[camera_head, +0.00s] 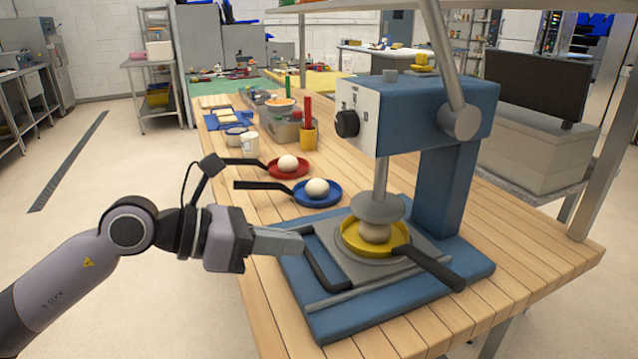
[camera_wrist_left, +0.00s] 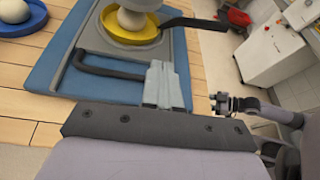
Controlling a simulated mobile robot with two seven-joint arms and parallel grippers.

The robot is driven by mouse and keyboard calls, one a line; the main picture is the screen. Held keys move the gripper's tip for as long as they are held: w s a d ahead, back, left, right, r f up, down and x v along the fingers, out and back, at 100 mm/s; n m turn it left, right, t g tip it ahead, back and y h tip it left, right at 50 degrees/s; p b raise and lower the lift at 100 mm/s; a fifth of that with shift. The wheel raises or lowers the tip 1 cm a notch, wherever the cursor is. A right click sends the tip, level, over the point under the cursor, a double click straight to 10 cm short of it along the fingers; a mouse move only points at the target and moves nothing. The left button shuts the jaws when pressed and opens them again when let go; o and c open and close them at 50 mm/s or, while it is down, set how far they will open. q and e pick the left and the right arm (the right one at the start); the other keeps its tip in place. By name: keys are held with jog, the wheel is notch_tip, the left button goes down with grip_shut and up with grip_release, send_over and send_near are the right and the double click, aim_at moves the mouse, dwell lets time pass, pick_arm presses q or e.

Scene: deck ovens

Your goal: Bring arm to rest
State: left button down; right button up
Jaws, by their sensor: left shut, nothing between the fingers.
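My left gripper (camera_head: 300,243) reaches in from the left and is shut and empty. Its fingertips are beside the black bar handle (camera_head: 325,262) at the front of the blue press (camera_head: 425,180); I cannot tell if they touch it. In the left wrist view the shut fingers (camera_wrist_left: 163,66) lie at the right end of that handle (camera_wrist_left: 105,68). A yellow pan (camera_head: 350,238) with a dough ball (camera_head: 375,233) sits on the press plate under the round press head (camera_head: 378,207). My right gripper is not in the head view.
A blue pan (camera_head: 330,201) and a red pan (camera_head: 272,168), each with a dough ball, lie behind on the wooden table (camera_head: 225,160). A yellow cup (camera_head: 308,138) and containers stand farther back. Open floor lies to the left of the table.

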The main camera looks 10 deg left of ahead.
pick_arm(q)
notch_tip(320, 180, up, 7)
jog(key=s+n+t+h, duration=0.3)
jog(key=n+t+h, duration=0.2)
jog(key=n+t, duration=0.65)
jog(key=w+a+f+n+t+y, duration=0.15)
jog(key=a+f+n+y, duration=0.3)
jog(key=n+y, duration=0.5)
jog(key=w+a+f+n+t+y, duration=0.15)
jog(key=a+f+n+y, duration=0.35)
jog(key=n, duration=0.8)
jog(key=s+a+f+n+g+y, duration=0.2)
jog(key=s+f+n+g, duration=0.15)
jog(key=f, duration=0.25)
jog(key=s+a+f+n+g+y, duration=0.3)
jog(key=f+n, duration=0.1)
jog(key=f, duration=0.2)
jog(key=s+d+f+n+g+h, duration=0.1)
jog(key=s+f+n+g, duration=0.1)
jog(key=s+f+g, duration=0.55)
jog(key=s+d+f+n+g+h, duration=0.1)
jog(key=s+f+n+g, duration=0.3)
jog(key=s, duration=0.6)
jog(key=w+d+f+m+t+h+p, duration=0.2)
jog(key=w+t+p, duration=0.4)
jog(key=t+p, duration=0.1)
jog(key=shift+d+f+t, duration=0.25)
jog(key=shift+d+t, duration=0.1)
jog(key=shift+t, duration=0.2)
